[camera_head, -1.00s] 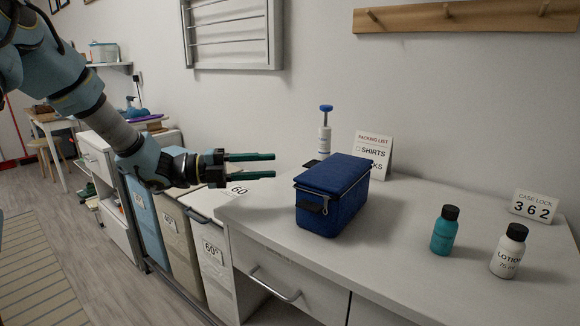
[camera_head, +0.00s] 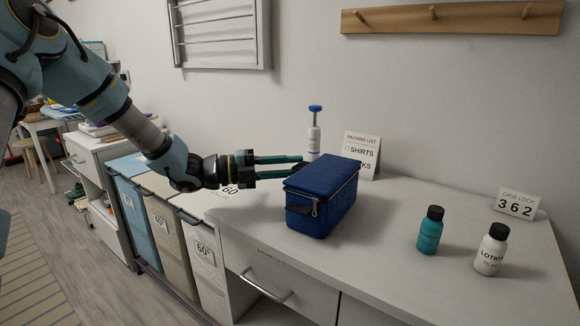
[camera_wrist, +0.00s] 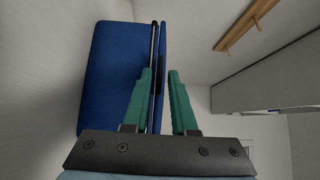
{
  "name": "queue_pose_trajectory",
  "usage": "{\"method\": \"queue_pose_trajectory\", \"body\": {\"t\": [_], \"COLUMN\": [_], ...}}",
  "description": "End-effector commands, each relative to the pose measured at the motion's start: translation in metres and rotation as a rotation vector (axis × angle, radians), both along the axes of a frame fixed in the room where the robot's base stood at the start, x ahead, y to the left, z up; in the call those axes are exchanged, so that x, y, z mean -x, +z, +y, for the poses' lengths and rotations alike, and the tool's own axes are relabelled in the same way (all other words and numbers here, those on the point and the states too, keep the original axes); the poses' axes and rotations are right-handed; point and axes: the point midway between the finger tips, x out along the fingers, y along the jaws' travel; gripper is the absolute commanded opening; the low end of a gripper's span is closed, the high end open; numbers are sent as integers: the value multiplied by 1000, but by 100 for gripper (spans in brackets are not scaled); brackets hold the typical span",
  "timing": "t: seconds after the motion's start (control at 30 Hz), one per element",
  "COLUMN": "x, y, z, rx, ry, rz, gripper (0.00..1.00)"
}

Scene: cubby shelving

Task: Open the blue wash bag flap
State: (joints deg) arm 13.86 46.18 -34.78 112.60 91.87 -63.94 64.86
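The blue wash bag (camera_head: 330,204) stands closed on the white counter, with a zip line around its upper edge and a dark tab at its left end. It also shows in the wrist view (camera_wrist: 108,75), with the seam of its flap running between the fingers. My gripper (camera_head: 302,166) is open, its two green fingers pointing right at the bag's upper left edge. In the wrist view the gripper (camera_wrist: 163,98) has its fingers apart on either side of the seam. I cannot tell whether they touch the bag.
A pump bottle (camera_head: 314,138) and a packing list card (camera_head: 361,153) stand behind the bag. The counter (camera_head: 385,262) is clear in front of the bottles.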

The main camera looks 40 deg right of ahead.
Motion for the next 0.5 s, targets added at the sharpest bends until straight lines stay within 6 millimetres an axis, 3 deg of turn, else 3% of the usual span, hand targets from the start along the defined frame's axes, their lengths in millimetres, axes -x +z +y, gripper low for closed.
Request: {"method": "queue_pose_trajectory", "body": {"t": [0.03,0.2,0.5], "x": [0,0,0], "y": [0,0,0], "z": [0,0,0], "rx": [0,0,0], "ry": [0,0,0], "rz": [0,0,0], "gripper": [18,0,0]}}
